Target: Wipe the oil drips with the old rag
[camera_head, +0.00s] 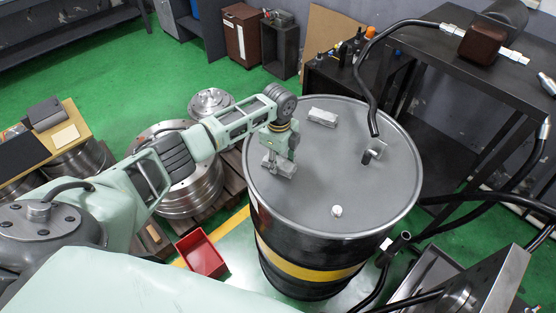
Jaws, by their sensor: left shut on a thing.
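My left gripper (279,165) is low over the left part of the grey lid of a black drum (300,205) with a yellow band. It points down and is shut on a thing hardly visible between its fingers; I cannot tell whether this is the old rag. No oil drips can be made out on the lid. My right gripper is not in view.
The lid also carries a pale block (322,117), a small white cap (336,211) and a metal fitting (374,151) near a black hose (369,100). A dark metal table (450,70) stands at right. A red bin (202,254) sits left of the drum.

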